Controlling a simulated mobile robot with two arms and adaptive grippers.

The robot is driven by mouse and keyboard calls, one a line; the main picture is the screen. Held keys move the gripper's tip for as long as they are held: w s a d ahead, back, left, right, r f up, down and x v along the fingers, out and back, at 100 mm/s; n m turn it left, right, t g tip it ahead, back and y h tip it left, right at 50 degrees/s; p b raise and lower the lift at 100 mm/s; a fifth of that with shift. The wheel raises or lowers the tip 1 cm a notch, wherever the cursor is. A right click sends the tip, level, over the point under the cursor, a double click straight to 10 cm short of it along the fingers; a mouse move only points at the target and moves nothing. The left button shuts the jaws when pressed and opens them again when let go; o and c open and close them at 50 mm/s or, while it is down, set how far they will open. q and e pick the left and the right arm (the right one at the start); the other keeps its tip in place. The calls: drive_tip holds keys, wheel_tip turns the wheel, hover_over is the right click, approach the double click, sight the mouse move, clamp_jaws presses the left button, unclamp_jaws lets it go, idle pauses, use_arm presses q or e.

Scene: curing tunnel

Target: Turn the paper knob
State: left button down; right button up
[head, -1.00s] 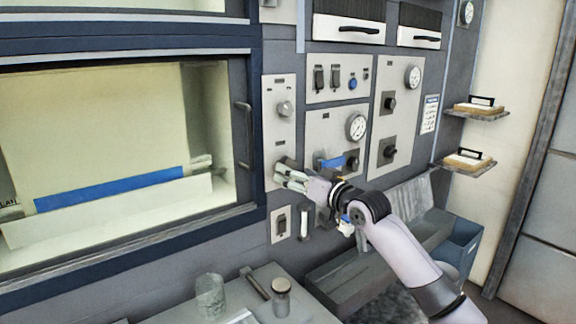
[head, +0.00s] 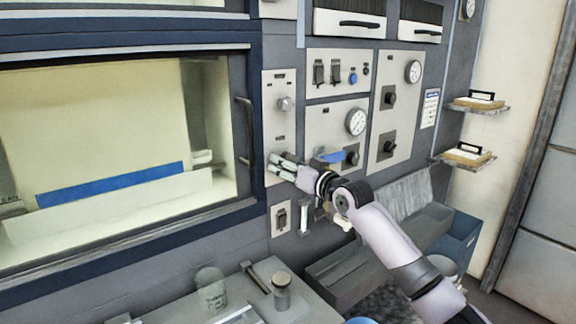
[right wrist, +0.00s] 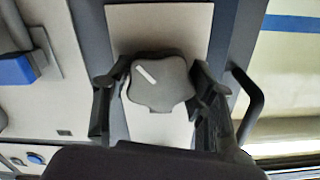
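A grey lobed knob (right wrist: 160,88) with a white pointer mark sits on a pale narrow panel in the right wrist view. Its mark lies at a slant. No label is readable, so I cannot confirm it is the paper knob. My right gripper (right wrist: 160,82) has one finger on each side of it, and both fingers appear to touch its edges. In the head view, my right gripper (head: 280,164) is at the lower part of the narrow panel (head: 270,130) and largely hides this knob. Another knob (head: 284,104) sits higher on that panel. My left gripper is not in view.
A window with a vertical door handle (head: 245,130) is left of the panel. A blue lever (head: 330,157), gauge (head: 355,122) and dark knobs are to the right. Below are a switch (head: 281,217) and a bench with a glass jar (head: 211,290) and a lidded jar (head: 282,290).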

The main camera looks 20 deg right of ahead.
drive_tip(key=c, duration=0.6)
drive_tip(key=m+p, duration=0.2)
drive_tip(key=shift+r+m, duration=0.15)
drive_tip(key=shift+m, duration=0.25)
drive_tip(key=m+p, duration=0.3)
drive_tip(key=m, duration=0.1)
drive_tip(key=shift+m+p, duration=0.3)
drive_tip(key=shift+p, duration=0.05)
drive_tip(key=m+p, duration=0.3)
drive_tip(key=m, duration=0.1)
drive_tip(key=shift+m, duration=0.4)
drive_tip(key=shift+m+p, duration=0.55)
drive_tip(key=shift+m, duration=0.25)
